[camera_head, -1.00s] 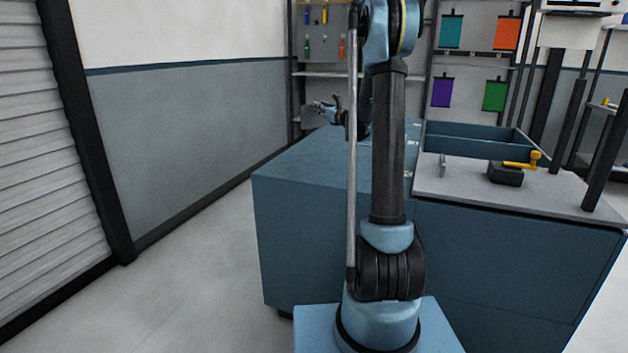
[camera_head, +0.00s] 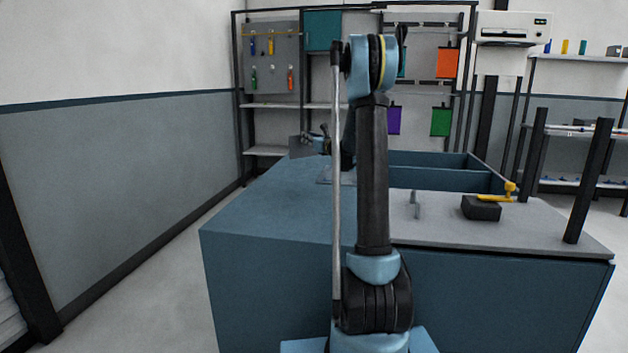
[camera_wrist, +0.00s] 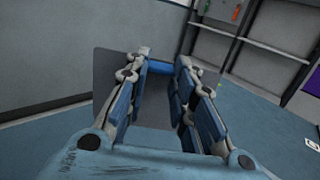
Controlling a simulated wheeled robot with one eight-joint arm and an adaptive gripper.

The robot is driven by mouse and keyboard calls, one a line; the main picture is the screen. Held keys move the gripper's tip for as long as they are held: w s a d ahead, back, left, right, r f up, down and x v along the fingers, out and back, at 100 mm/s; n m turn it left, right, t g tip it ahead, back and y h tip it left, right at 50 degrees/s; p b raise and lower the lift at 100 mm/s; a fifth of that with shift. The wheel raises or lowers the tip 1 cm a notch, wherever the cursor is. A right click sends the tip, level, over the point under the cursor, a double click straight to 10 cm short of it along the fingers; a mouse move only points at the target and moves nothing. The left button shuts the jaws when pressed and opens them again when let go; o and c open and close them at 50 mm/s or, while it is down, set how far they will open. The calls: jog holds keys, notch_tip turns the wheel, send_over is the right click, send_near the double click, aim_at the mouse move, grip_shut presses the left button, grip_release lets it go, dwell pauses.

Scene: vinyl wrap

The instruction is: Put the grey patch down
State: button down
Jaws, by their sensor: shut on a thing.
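The grey patch (camera_wrist: 112,78) is a flat dark grey sheet in the wrist view, spread behind and beyond my fingers. In the head view the patch (camera_head: 299,147) shows as a small grey sheet left of my gripper (camera_head: 321,143). In the wrist view my gripper (camera_wrist: 160,67) is shut on the patch, with a blue bar between the fingertips. The patch is held above the far left part of the blue bench (camera_head: 265,205). My fingers hide part of the patch, and I cannot tell its exact height.
A grey board (camera_head: 440,230) on the bench's right carries a black block (camera_head: 481,208) with a yellow handle. An open blue tray (camera_head: 430,180) lies behind it. Shelving with hanging tools (camera_head: 270,60) and coloured sheets stands behind. The bench's front left is clear.

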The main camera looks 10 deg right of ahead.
jog(key=shift+s+d+f, duration=0.1)
jog(key=shift+f, duration=4.95)
jog(key=c, duration=1.4)
grip_release()
jog(key=shift+o, duration=0.2)
jog(key=shift+s+d, duration=0.1)
